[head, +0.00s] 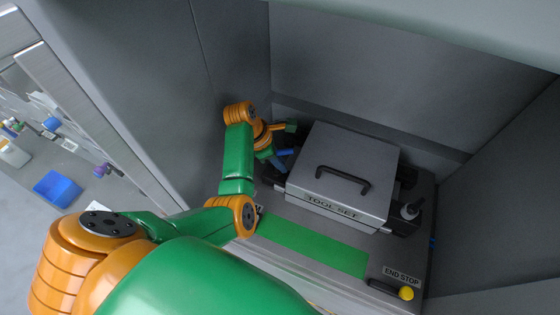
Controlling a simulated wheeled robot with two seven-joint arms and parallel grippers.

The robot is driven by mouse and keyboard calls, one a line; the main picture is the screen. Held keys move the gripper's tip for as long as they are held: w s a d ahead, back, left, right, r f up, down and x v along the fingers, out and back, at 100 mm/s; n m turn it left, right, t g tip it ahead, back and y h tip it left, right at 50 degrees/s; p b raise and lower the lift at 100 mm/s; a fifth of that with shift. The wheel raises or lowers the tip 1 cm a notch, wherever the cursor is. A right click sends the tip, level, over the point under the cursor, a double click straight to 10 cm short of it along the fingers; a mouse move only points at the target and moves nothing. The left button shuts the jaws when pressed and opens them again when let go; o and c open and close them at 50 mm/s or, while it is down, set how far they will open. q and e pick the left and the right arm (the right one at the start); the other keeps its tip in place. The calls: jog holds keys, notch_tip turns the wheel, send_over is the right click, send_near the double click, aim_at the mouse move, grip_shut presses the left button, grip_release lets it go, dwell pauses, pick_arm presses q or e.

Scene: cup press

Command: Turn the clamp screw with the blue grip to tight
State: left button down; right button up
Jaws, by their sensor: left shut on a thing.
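The blue grip (285,152) of the clamp screw shows as a small blue piece at the left side of the grey lidded box (345,160) labelled TOOL SET. My left gripper (280,148) is at this blue grip and is shut on it. The orange wrist and green fingers hide much of the grip and the screw. How far the screw is turned cannot be seen. My right gripper is not in view.
The box has a black handle (343,180) on its lid. A dark knob (410,211) stands at its right. A yellow-knobbed lever (405,293) lies by the END STOP label. The green strip (312,246) in front is clear. Grey walls enclose the back and sides.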

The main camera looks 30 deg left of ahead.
pick_arm(q)
jog(key=shift+d+f+m, duration=0.1)
jog(key=shift+m, duration=0.2)
jog(key=m, duration=0.2)
jog(key=m+g, duration=0.1)
jog(key=m+g+h, duration=0.1)
jog(key=m, duration=0.1)
jog(key=shift+s+m, duration=0.3)
jog(key=m+g, duration=0.1)
jog(key=m, duration=0.1)
jog(key=shift+s+m+g, duration=0.15)
jog(key=shift+m+g, duration=0.15)
jog(key=shift+m, duration=0.1)
jog(key=shift+f+m+g+b, duration=0.1)
jog(key=shift+m+g+b, duration=0.25)
jog(key=shift+m, duration=0.55)
jog(key=shift+s+f+m+g+y+b, duration=0.1)
jog(key=shift+m+g+y+b, duration=0.3)
jog(key=shift+m, duration=0.5)
jog(key=shift+s+m+g+b, duration=0.1)
jog(key=shift+m+g+b, duration=0.15)
jog(key=shift+m+b, duration=0.75)
jog(key=shift+s+m+g+y+b, duration=0.1)
jog(key=shift+m+g+y+b, duration=0.25)
jog(key=shift+m+b, duration=0.6)
jog(key=shift+m, duration=0.45)
jog(key=shift+r, duration=0.2)
